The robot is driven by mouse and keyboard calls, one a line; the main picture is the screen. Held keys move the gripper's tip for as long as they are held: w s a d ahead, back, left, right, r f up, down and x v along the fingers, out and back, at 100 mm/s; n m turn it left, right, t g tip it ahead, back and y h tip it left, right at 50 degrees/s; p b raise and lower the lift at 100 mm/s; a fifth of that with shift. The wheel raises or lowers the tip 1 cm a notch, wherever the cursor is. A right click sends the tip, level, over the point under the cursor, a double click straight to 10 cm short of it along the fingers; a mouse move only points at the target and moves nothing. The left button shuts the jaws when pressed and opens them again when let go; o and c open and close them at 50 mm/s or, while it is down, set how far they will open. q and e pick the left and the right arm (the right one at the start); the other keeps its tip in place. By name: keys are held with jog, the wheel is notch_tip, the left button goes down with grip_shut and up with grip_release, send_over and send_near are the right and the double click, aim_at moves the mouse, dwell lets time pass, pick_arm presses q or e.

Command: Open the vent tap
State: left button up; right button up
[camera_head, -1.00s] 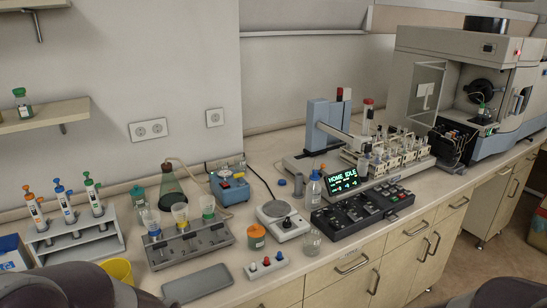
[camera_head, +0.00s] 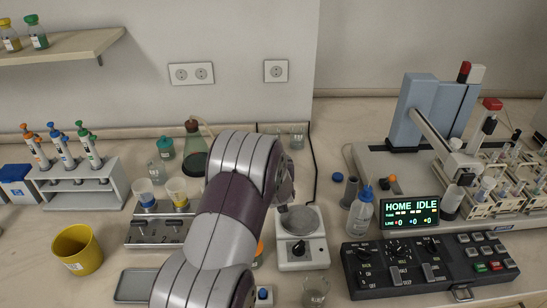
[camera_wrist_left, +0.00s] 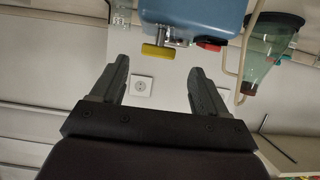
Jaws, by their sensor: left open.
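The vent tap appears to be the small yellow lever (camera_wrist_left: 158,52) on a metal fitting of the blue pump box (camera_wrist_left: 195,14), seen at the top of the left wrist view. A red knob (camera_wrist_left: 212,46) sits beside it. My left gripper (camera_wrist_left: 160,66) is open and empty, its two fingers pointing toward the box. The yellow lever lies between the fingertips in the picture; I see no contact. In the head view my left arm hides the pump box and the gripper. My right gripper is not in view.
A green conical flask (camera_wrist_left: 272,45) with tubing stands beside the box; it also shows in the head view (camera_head: 193,138). A yellow cup (camera_head: 77,250) is at left.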

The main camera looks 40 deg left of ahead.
pick_arm(q)
jog(key=x, duration=0.3)
jog(key=shift+f, duration=0.1)
jog(key=shift+w+a+f, duration=0.1)
jog(key=shift+w, duration=0.4)
jog(key=shift+s, duration=0.1)
